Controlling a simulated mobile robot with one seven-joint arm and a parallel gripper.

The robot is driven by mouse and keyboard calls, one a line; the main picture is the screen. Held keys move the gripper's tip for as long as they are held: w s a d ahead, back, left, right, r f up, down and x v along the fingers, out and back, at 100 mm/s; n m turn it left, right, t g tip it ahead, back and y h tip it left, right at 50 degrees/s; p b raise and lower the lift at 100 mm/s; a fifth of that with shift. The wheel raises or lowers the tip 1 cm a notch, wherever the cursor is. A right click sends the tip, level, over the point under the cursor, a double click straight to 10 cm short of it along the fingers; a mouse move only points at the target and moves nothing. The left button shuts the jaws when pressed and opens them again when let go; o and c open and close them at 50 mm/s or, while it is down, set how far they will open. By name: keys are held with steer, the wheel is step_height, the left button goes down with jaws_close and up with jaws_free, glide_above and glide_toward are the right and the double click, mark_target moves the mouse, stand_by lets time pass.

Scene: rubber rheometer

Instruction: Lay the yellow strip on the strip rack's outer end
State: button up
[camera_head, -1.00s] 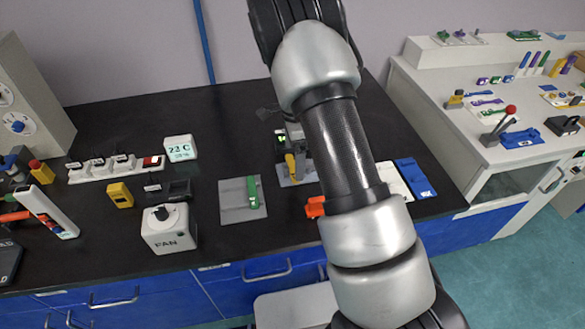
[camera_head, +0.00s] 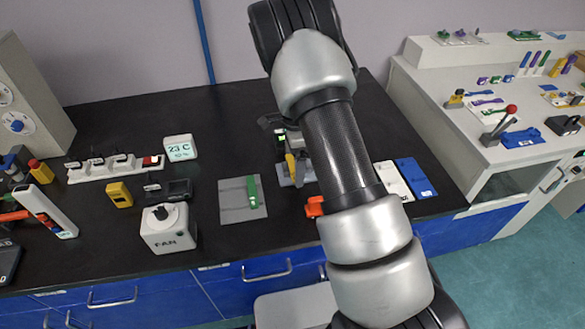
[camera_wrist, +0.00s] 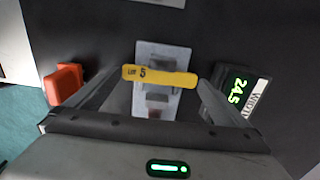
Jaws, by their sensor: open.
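The yellow strip (camera_wrist: 159,77), printed "Lot 5", lies crosswise on a pale grey fixture (camera_wrist: 165,53) in the wrist view. It also shows in the head view (camera_head: 291,166), left of my arm. I cannot tell whether either finger touches the strip. In the head view my arm hides much of this spot. I cannot tell which object is the strip rack.
A black readout showing 24.5 (camera_wrist: 238,91) stands close right of my fingers; an orange block (camera_wrist: 65,84) is on the left. A grey plate with a green piece (camera_head: 230,205), a white FAN box (camera_head: 168,232) and white and blue panels (camera_head: 415,177) share the black bench.

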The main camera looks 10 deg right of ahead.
steer(key=c, duration=0.7)
steer(key=shift+r, duration=0.1)
